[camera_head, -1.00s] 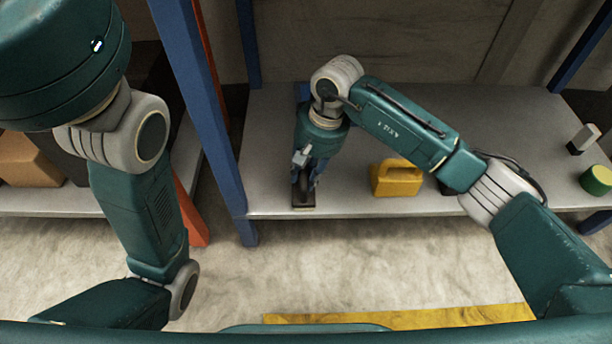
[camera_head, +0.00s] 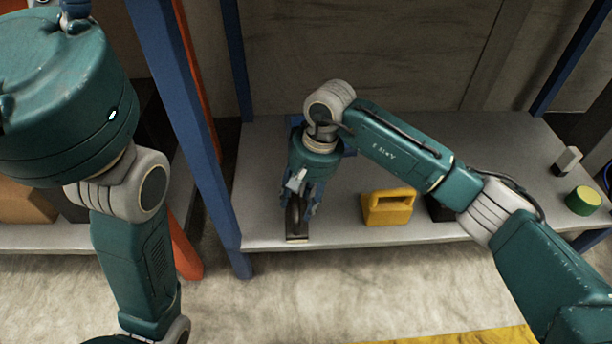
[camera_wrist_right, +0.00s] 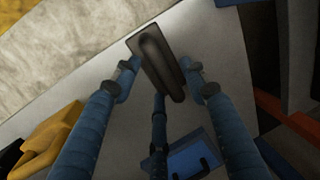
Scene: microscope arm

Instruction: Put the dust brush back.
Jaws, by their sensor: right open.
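The dust brush appears to be the dark flat block with a raised, rounded handle (camera_head: 297,237), at the front edge of the grey shelf. In the right wrist view the brush (camera_wrist_right: 157,62) lies between my finger tips, its long handle running lengthwise. My right gripper (camera_head: 303,205) points down over it, with its blue fingers open. In the wrist view the right gripper (camera_wrist_right: 160,82) has fingers on both sides of the brush and one near its end; whether they touch it I cannot tell.
The grey shelf (camera_head: 345,232) also holds a yellow can-like thing with a handle (camera_head: 387,208) and a green-and-yellow round thing (camera_head: 583,200). A blue thing (camera_wrist_right: 190,155) lies behind the brush. A blue post (camera_head: 185,130) stands left of my right gripper.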

